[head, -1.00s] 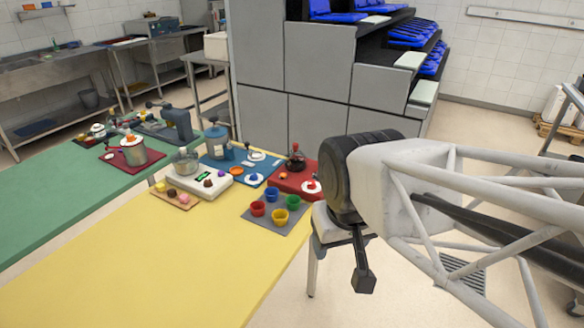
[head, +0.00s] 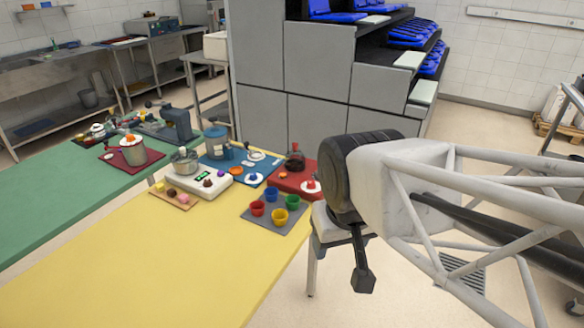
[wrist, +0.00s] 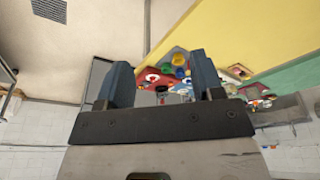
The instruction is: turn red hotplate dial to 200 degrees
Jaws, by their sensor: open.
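The red hotplate (head: 290,181) stands at the far right corner of the yellow table, with a dark pot with a red knob (head: 295,161) on it. Its dial (head: 311,186) is a red knob on a white disc at the front right. The dial's pointer is too small to read. My gripper (head: 362,282) hangs to the right of the table's edge, well apart from the hotplate. In the wrist view my gripper (wrist: 160,85) has its two fingers spread with nothing between them. The red hotplate (wrist: 152,78) shows beyond the fingers, upside down.
A blue hotplate (head: 228,176) with a blue pot stands left of the red one. A grey mat (head: 258,224) with several coloured cups lies in front. The front of the yellow table (head: 150,270) is clear.

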